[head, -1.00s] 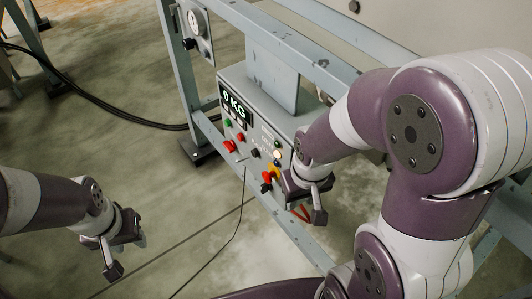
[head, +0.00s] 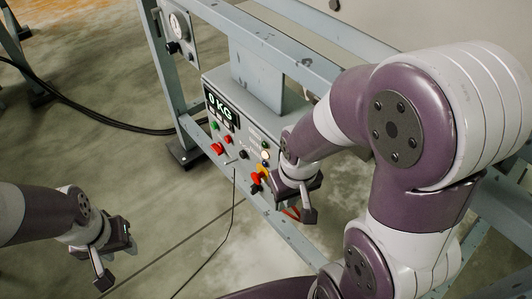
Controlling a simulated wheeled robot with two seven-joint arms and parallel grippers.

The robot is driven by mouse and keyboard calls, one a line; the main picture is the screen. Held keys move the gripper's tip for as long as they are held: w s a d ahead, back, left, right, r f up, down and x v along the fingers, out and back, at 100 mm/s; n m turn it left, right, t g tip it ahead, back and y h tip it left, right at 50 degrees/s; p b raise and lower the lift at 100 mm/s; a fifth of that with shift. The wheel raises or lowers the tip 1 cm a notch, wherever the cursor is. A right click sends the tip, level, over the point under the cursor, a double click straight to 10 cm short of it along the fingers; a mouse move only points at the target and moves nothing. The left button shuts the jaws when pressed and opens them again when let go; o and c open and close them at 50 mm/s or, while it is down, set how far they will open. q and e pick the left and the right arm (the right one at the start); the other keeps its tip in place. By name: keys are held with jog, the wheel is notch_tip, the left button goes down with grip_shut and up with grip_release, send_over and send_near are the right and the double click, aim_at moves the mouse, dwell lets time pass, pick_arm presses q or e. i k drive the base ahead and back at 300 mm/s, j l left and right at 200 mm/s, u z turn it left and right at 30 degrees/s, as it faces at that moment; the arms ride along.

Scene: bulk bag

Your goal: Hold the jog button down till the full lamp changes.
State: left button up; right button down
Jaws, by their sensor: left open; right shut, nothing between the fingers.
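A grey control box (head: 236,137) hangs in the steel frame, with a display (head: 221,107) reading 0 KG. Its face carries a green button (head: 214,126), a red button (head: 217,148), a black button (head: 244,155) and a red-and-yellow control (head: 257,184). A pale, bright lamp (head: 265,156) shows near the right side; I cannot read the labels, so I cannot tell which is the jog button or the full lamp. My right gripper (head: 298,208) is shut and empty, close to the box's lower right. My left gripper (head: 115,265) is open and empty, over the floor at lower left.
A gauge panel (head: 180,38) is on the frame's upper left post. Frame rails (head: 250,45) run above and below the box. A black cable (head: 110,122) lies on the floor behind. Open floor (head: 140,180) lies between my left arm and the frame.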

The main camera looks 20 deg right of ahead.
aim_at(242, 154)
jog(key=i+j, duration=0.15)
jog(key=j, duration=0.2)
jog(key=i+j, duration=0.15)
jog(key=j, duration=0.15)
jog(key=i+j, duration=0.15)
jog(key=j, duration=0.2)
jog(key=i+j, duration=0.15)
jog(key=j, duration=0.15)
jog(key=i+j, duration=0.15)
jog(key=j, duration=0.2)
jog(key=z, duration=1.75)
